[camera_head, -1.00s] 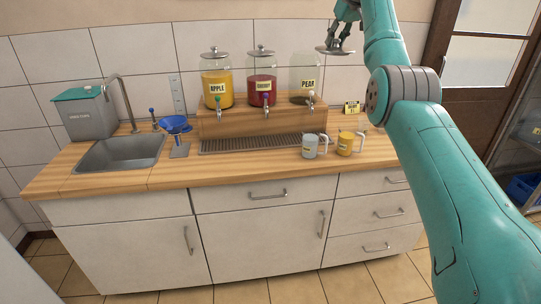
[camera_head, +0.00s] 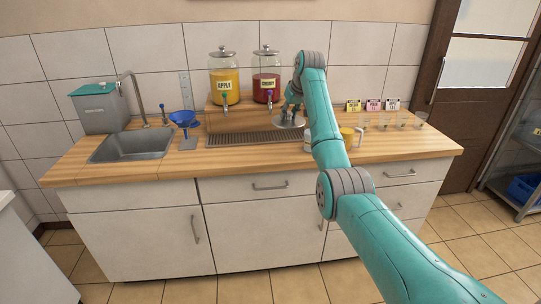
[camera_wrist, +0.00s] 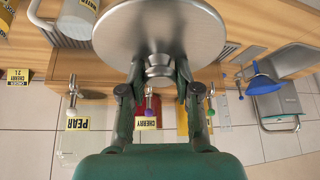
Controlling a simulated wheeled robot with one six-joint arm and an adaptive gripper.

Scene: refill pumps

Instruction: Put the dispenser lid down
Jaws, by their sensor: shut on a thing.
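The dispenser lid (camera_head: 289,122) is a round grey metal disc with a knob. It hangs in front of the dispenser stand, around the right end of the drip grate (camera_head: 240,138); I cannot tell if it touches anything. In the wrist view the lid (camera_wrist: 160,25) fills the top middle. My gripper (camera_wrist: 158,76) is shut on its knob. In the head view my gripper (camera_head: 291,98) is above the lid. The pear dispenser is hidden behind my arm there; its PEAR label (camera_wrist: 77,124) shows in the wrist view.
The lidded apple (camera_head: 224,80) and cherry (camera_head: 266,80) dispensers stand on the wooden stand. A yellow mug (camera_head: 347,134) and a partly hidden grey mug (camera_head: 308,136) are close right of the lid. Several small cups (camera_head: 402,122) stand further right. The sink (camera_head: 133,146) is left; the front counter is bare.

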